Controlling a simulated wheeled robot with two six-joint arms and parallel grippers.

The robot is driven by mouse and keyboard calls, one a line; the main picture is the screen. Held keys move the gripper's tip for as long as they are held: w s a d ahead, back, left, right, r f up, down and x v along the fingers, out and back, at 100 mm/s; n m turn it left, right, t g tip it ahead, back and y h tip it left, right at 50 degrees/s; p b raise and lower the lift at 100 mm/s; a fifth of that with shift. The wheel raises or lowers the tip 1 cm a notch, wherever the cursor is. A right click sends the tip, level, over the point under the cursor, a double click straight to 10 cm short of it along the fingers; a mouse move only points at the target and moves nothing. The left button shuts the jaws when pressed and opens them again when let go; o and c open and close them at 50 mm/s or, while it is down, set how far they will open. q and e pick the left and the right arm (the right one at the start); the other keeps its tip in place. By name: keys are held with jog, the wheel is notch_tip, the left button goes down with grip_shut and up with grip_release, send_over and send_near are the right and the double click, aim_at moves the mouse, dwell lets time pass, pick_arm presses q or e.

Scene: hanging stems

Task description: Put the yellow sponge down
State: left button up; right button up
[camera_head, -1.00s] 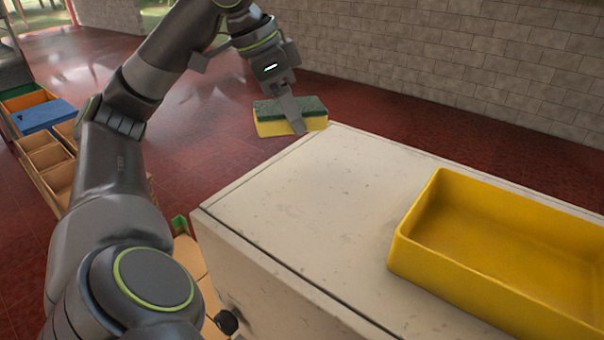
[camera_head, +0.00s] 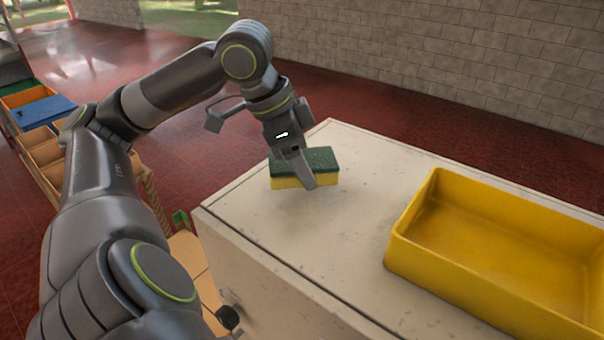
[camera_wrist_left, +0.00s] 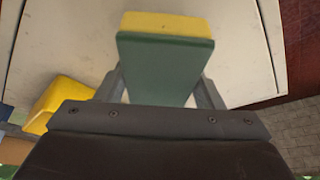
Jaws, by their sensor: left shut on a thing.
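The yellow sponge (camera_head: 289,183) has a dark green top layer and is at the far left part of the white cabinet top (camera_head: 300,225). My left gripper (camera_head: 304,178) is shut on the sponge, with one finger showing across its near side. I cannot tell whether the sponge touches the top or hangs just above it. In the left wrist view the sponge (camera_wrist_left: 165,58) sits between the fingers, its green face toward the camera and a yellow edge beyond. My right gripper is not in view.
A yellow tray (camera_head: 415,258) stands on the right of the cabinet top; its corner also shows in the left wrist view (camera_wrist_left: 60,97). The top between sponge and tray is clear. Wooden crates (camera_head: 45,155) and a blue lid (camera_head: 42,112) are at the left. A brick wall (camera_head: 450,60) stands behind.

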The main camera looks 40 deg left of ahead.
pick_arm(q)
notch_tip(320, 180, down, 3)
jog(key=shift+a+f, duration=0.1)
jog(key=shift+f, duration=0.1)
jog(key=o, duration=0.9)
